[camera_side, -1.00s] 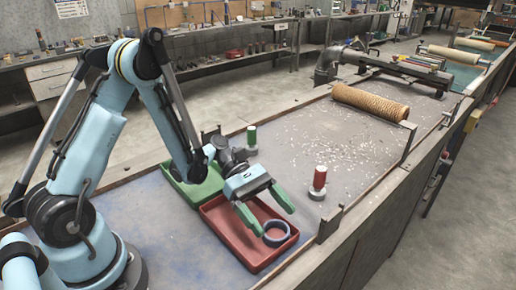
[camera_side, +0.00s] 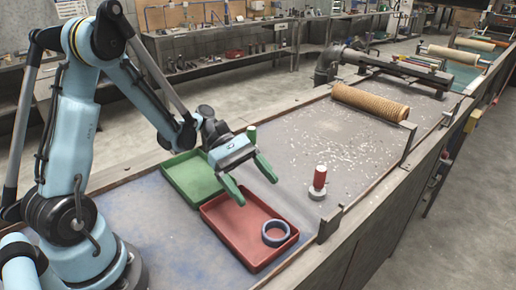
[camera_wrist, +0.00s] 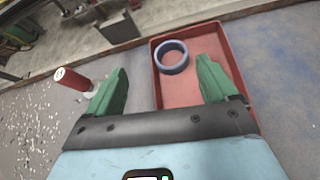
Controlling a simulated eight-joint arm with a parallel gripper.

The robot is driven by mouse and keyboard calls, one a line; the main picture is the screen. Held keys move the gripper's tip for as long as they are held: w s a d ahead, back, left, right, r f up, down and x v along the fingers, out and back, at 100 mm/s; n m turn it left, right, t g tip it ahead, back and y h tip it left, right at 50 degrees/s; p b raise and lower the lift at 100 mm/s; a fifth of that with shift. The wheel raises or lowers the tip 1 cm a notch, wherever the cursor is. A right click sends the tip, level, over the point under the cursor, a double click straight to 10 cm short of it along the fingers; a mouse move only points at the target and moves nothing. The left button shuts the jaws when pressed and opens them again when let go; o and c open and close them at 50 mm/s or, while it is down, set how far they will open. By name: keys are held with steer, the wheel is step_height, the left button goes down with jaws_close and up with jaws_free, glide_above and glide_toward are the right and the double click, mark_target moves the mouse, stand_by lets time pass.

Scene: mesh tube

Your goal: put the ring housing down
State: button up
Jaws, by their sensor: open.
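The ring housing, a blue-grey ring (camera_side: 275,233), lies in the red tray (camera_side: 218,213) towards its front right end. In the wrist view the ring (camera_wrist: 172,57) lies flat near the tray's far left corner, apart from my fingers. My gripper (camera_side: 254,182) has green fingers that are spread open and empty. It hangs above the back part of the red tray, back and left of the ring. The wrist view also shows the open fingers (camera_wrist: 160,80) with nothing between them.
A green tray (camera_side: 178,183) adjoins the red tray behind it. A red spool on a stand (camera_side: 318,183) stands right of the red tray. A green post (camera_side: 251,134) is partly hidden behind my gripper. A tan mesh roll (camera_side: 370,102) lies further back.

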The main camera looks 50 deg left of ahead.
steer(key=s+a+r+m+t+y, duration=0.1)
steer(key=s+r+m+t+y, duration=0.1)
steer(key=m+y, duration=0.4)
steer(key=s+a+r+m+t+y, duration=0.2)
steer(key=r+m+t+y, duration=0.2)
steer(key=m, duration=0.6)
steer(key=shift+s+a+r+m+t+y, duration=0.35)
steer(key=shift+r+m+y, duration=0.1)
steer(key=shift+y, duration=0.55)
